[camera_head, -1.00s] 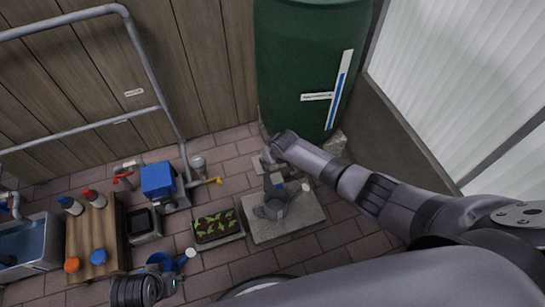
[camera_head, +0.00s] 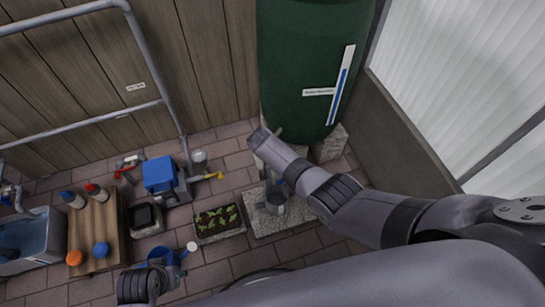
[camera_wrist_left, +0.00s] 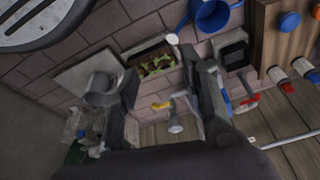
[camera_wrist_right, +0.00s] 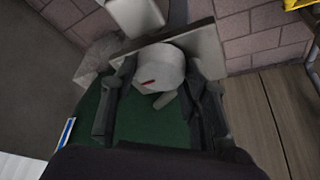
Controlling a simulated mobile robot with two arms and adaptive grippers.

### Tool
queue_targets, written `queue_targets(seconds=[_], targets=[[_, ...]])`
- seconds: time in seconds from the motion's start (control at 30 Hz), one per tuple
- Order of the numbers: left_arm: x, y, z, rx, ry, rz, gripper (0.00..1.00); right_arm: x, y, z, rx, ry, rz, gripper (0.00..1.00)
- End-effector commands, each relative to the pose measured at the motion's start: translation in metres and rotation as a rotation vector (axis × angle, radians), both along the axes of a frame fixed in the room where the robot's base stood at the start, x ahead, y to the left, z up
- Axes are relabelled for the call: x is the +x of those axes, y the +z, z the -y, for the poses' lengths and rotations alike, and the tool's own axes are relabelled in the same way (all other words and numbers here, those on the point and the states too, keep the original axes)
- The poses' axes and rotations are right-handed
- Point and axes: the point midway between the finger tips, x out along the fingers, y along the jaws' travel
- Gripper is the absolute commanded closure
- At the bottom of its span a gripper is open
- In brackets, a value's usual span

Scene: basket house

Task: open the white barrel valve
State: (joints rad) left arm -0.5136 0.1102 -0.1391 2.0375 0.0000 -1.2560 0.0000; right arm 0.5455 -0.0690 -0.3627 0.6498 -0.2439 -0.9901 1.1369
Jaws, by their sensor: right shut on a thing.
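The green barrel (camera_head: 312,65) stands against the wall. Its valve is hidden behind my right arm in the head view. In the right wrist view the white round valve (camera_wrist_right: 160,66) with a small red mark lies between the fingers of my right gripper (camera_wrist_right: 158,112), which is shut on it. The green barrel (camera_wrist_right: 140,125) shows behind the fingers. My left gripper (camera_wrist_left: 165,92) is open and empty in the left wrist view. A grey watering can (camera_head: 275,201) stands on a stone slab (camera_head: 290,215) under my right arm.
Left of the slab are a seedling tray (camera_head: 217,221), a blue box-like device (camera_head: 159,175), a blue pot (camera_head: 166,259), a wooden bench (camera_head: 97,235) with bottles, and a water basin (camera_head: 35,240). A grey pipe rail (camera_head: 85,127) stands along the wooden wall.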

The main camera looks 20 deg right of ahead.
Motion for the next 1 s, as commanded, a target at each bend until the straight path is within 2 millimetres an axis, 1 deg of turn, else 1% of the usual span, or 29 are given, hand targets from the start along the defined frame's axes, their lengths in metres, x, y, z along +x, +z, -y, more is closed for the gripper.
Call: queue_targets(seconds=[0.13,0.3,0.77,0.8,1.0], targets=[[0.001,0.013,0.0,0.0,0.001,0.008,0.6,0.001,-0.001,-0.001,0.001,-0.057,0.001,0.86],[0.0,0.021,-0.001,-0.001,0.002,0.011,0.6,0.001,0.0,0.0,0.0,-0.094,0.001,0.86],[0.0,0.024,-0.001,0.0,0.002,0.013,0.6,0.001,0.001,0.0,0.001,-0.106,0.002,0.86],[0.0,0.024,-0.001,0.0,0.002,0.013,0.6,0.001,0.001,0.0,0.0,-0.106,0.003,0.57],[0.0,0.024,-0.001,0.0,0.002,0.013,0.6,0.001,0.001,0.0,0.0,-0.105,0.001,0.43]])
